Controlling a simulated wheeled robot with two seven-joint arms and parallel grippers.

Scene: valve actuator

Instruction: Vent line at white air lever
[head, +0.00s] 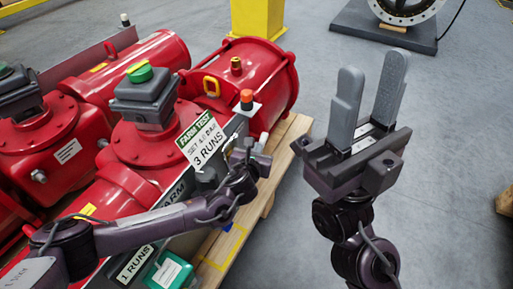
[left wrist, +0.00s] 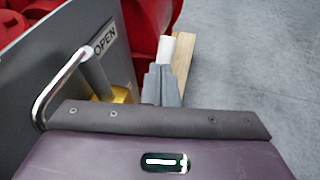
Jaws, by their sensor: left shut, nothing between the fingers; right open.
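A white rounded lever end (left wrist: 168,46) shows in the left wrist view just beyond the tips of my left gripper (left wrist: 163,72). The gripper's grey fingers are shut with nothing between them; whether they touch the lever is unclear. In the head view my left gripper (head: 250,158) is at the right edge of the grey panel, small and partly hidden by its wrist. My right gripper (head: 368,105) is open and empty, fingers pointing up, right of the pallet.
Red actuators (head: 140,140) fill the left, with a sign reading 3 RUNS (head: 203,142). The grey panel (head: 185,195) runs along their side. A wooden pallet (head: 285,150) lies beneath. A yellow post (head: 257,18) stands behind.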

